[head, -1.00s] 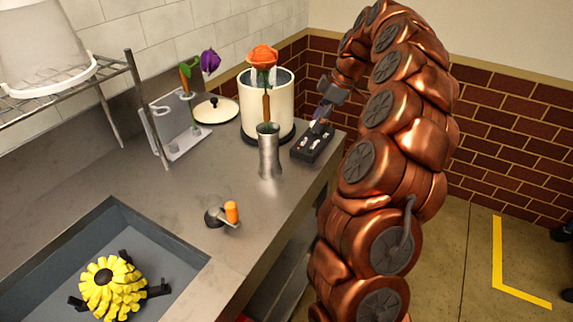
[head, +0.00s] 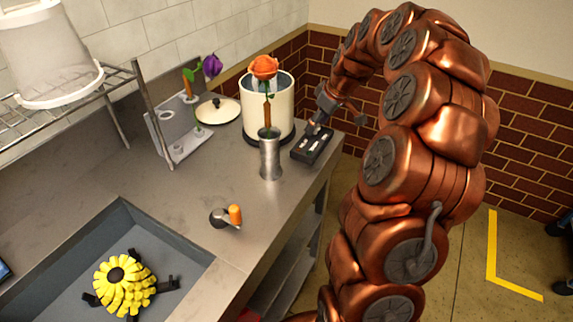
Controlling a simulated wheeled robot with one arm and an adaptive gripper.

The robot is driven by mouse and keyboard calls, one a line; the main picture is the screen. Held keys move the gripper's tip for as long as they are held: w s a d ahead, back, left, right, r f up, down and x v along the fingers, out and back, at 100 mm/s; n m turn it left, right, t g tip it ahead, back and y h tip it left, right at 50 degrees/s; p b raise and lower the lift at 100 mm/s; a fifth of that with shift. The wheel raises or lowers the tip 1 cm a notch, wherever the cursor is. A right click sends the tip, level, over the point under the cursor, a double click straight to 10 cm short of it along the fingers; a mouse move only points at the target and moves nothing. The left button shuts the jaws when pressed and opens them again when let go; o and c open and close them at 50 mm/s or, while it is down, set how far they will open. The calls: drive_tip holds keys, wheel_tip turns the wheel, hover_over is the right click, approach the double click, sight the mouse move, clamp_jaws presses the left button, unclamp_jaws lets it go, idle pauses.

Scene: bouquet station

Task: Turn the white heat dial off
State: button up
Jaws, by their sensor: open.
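The black control box (head: 307,153) sits on the steel counter near its right edge, beside the cream pot. Small white parts show on its top, but I cannot tell which one is the heat dial or how it is turned. My gripper (head: 315,129) is open and points down at the far end of the box. Its fingers are small and partly merge with the box, so contact cannot be told. The cream pot (head: 283,112) stands on a dark base just left of the box, with its lid off.
A steel vase (head: 270,158) holding an orange flower (head: 263,68) stands in front of the pot. The pot lid (head: 218,110) lies on the counter (head: 190,205). A purple flower (head: 212,66) stands in a rack at left.

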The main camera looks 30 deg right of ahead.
drive_tip(key=shift+a+r+m+h+p, duration=0.15)
drive_tip(key=shift+m+h+p, duration=0.3)
drive_tip(key=shift+m+p, duration=1)
drive_tip(key=shift+d+r+m+h+p, duration=0.15)
drive_tip(key=shift+m+h+p, duration=0.45)
drive_tip(key=shift+p, duration=1.5)
drive_tip(key=m+p, duration=0.1)
drive_tip(key=p, duration=0.1)
drive_tip(key=m+p, duration=0.1)
drive_tip(key=p, duration=0.2)
drive_tip(key=shift+a+m+h, duration=0.2)
drive_tip(key=shift+m+h, duration=0.15)
drive_tip(key=shift+s+b, duration=0.1)
drive_tip(key=shift+b, duration=0.45)
drive_tip(key=a+b+v, duration=0.1)
drive_tip(key=b+v, duration=0.1)
drive_tip(key=v, duration=0.6)
drive_tip(key=s+a+n+g+y+b, duration=0.1)
drive_tip(key=s+a+g+b, duration=0.1)
drive_tip(key=s+a, duration=1.4)
drive_tip(key=shift+s+a+f+n+g+y, duration=0.35)
drive_tip(key=shift+a+g, duration=0.35)
drive_tip(key=shift+a, duration=0.95)
drive_tip(key=shift+r, duration=0.1)
